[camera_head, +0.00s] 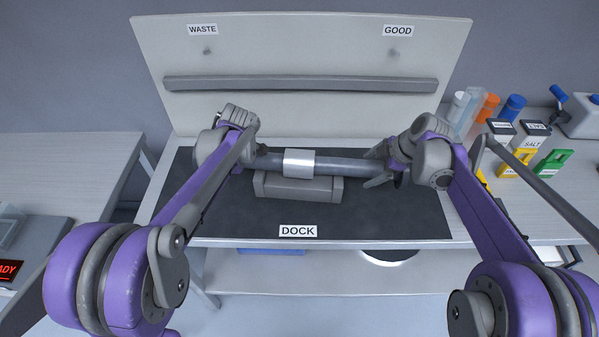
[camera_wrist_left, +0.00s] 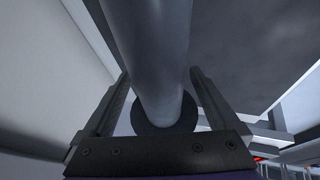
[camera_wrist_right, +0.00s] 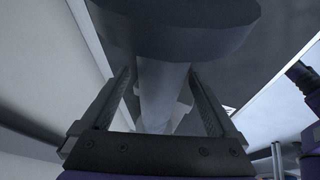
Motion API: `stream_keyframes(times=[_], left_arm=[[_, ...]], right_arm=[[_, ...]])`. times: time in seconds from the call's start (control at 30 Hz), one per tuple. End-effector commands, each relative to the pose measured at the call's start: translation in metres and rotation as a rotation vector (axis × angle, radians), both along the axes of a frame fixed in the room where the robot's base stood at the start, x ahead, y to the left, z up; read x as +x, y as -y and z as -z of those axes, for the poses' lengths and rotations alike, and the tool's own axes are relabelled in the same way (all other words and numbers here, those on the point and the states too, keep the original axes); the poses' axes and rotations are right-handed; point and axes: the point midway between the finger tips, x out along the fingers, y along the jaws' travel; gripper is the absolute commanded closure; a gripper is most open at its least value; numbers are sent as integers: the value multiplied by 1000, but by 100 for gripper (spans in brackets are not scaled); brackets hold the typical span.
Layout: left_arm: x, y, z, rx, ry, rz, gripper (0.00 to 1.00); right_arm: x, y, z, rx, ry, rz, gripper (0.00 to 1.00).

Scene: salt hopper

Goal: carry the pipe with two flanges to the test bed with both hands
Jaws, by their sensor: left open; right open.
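The grey pipe (camera_head: 335,166), with a bright silver sleeve (camera_head: 299,163) around its middle, lies level above a grey block (camera_head: 298,188) on the dark dock mat (camera_head: 390,215). My right gripper (camera_head: 376,167) is open around the pipe's right part. In the right wrist view, a dark flange (camera_wrist_right: 175,28) is close to the camera and the pipe (camera_wrist_right: 160,90) runs between the fingers. My left gripper (camera_wrist_left: 159,72) is open with the pipe between its fingers; a dark round flange (camera_wrist_left: 165,125) shows near its palm. Contact is unclear. I cannot identify the test bed.
A back panel (camera_head: 300,45) labelled WASTE and GOOD, with a grey ledge (camera_head: 300,84), stands behind the dock. Bottles (camera_head: 513,108) and coloured holders (camera_head: 553,163) crowd the right counter. The left table (camera_head: 65,165) has clear room; a red-lit display (camera_head: 8,270) is at its front.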

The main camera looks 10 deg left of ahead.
Motion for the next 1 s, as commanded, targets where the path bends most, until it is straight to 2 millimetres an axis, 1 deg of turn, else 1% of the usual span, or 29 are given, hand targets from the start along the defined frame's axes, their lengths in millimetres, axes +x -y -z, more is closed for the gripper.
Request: stream_keyframes(times=[0.23, 0.37, 0.4, 0.47, 0.5, 0.57, 0.6, 0.67, 0.7, 0.77, 1.0], left_arm=[[0, 0, 0, 0, 0, 0, 6], [0, 0, 0, 0, 0, 0, 29], [0, 0, 0, 0, 0, 0, 36], [0, 0, 0, 0, 0, 0, 47], [0, 0, 0, 0, 0, 0, 54], [0, 0, 0, 0, 0, 0, 65], [0, 0, 0, 0, 0, 0, 72], [0, 0, 0, 0, 0, 0, 83], [0, 0, 0, 0, 0, 0, 90], [0, 0, 0, 0, 0, 0, 100], [0, 0, 0, 0, 0, 0, 100]], right_arm=[[0, 0, 0, 0, 0, 0, 6], [0, 0, 0, 0, 0, 0, 29], [0, 0, 0, 0, 0, 0, 36], [0, 0, 0, 0, 0, 0, 47], [0, 0, 0, 0, 0, 0, 54], [0, 0, 0, 0, 0, 0, 65], [0, 0, 0, 0, 0, 0, 72], [0, 0, 0, 0, 0, 0, 83], [0, 0, 0, 0, 0, 0, 90], [0, 0, 0, 0, 0, 0, 100], [0, 0, 0, 0, 0, 0, 100]])
